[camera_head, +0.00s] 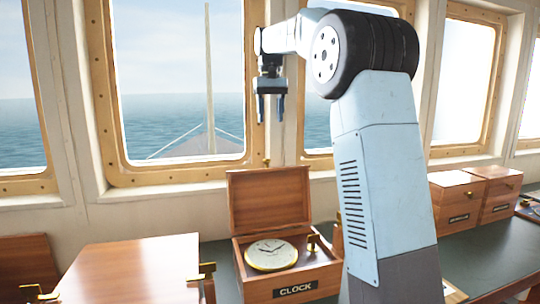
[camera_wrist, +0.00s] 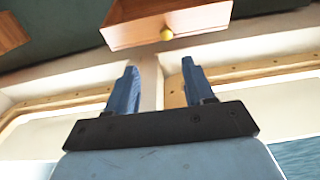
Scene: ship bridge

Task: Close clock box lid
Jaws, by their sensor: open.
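The wooden clock box (camera_head: 290,283) stands on the counter in the head view, with a "CLOCK" label on its front. Its lid (camera_head: 269,199) is open and stands upright at the back. A round clock with a pale face (camera_head: 271,255) lies inside. My gripper (camera_head: 270,108) hangs above and behind the box, in front of the window frame, fingers pointing down, open and empty. In the wrist view my gripper (camera_wrist: 158,80) shows two blue fingers spread apart.
Another wooden box (camera_head: 130,270) with brass fittings stands close at the left of the clock box. Closed wooden boxes (camera_head: 458,200) stand on the counter at the right. My arm covers the area just right of the clock box. Windows line the back wall.

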